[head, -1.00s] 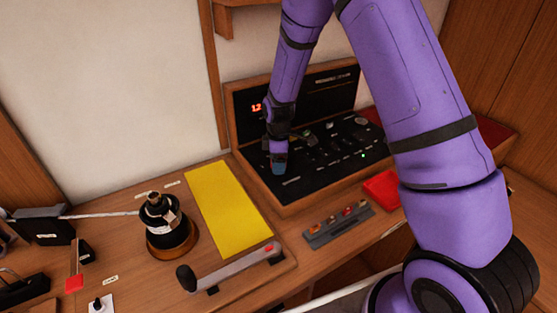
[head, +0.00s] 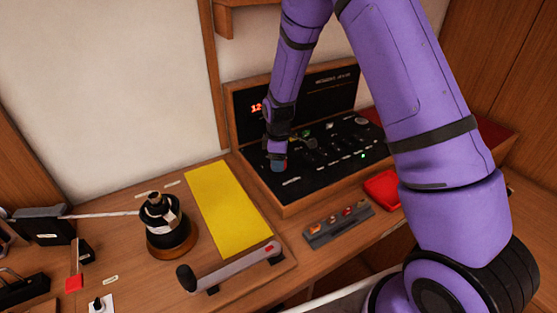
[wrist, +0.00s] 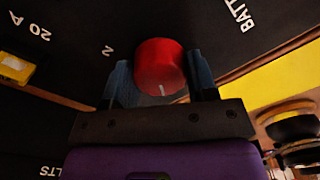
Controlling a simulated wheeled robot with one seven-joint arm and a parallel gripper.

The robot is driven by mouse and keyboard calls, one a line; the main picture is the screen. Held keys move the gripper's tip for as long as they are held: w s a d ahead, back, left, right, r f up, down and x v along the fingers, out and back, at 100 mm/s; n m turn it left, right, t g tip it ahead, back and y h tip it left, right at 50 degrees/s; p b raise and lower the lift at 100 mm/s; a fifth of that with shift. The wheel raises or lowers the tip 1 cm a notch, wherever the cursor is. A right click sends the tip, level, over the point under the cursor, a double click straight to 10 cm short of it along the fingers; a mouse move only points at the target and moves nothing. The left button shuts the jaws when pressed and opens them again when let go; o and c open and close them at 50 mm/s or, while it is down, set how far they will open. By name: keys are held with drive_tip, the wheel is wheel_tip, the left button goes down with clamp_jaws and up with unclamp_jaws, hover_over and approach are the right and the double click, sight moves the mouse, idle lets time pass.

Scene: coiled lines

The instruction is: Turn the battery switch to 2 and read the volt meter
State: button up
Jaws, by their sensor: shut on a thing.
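The battery switch is a red round knob (wrist: 160,66) on the black panel (wrist: 70,35), seen in the wrist view. My gripper (wrist: 160,82) has its two blue fingers on either side of the knob and is shut on it. A small pale mark shows on the knob's near edge. A white "2" is printed on the panel to the left of the knob, and part of the word "BATT" at upper right. In the head view my gripper (head: 278,165) is at the panel's left part and hides most of the knob. The volt meter (head: 257,107) shows red lit digits, partly covered by my arm; "12" is readable.
A yellow sheet (head: 222,205) lies left of the panel, with a black winch (head: 168,235) beside it and a grey winch handle (head: 235,265) in front.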

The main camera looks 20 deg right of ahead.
drive_tip(key=m, duration=1.1)
drive_tip(key=shift+m, duration=0.3)
drive_tip(key=m, duration=1.1)
idle(0.3)
drive_tip(key=o, duration=0.9)
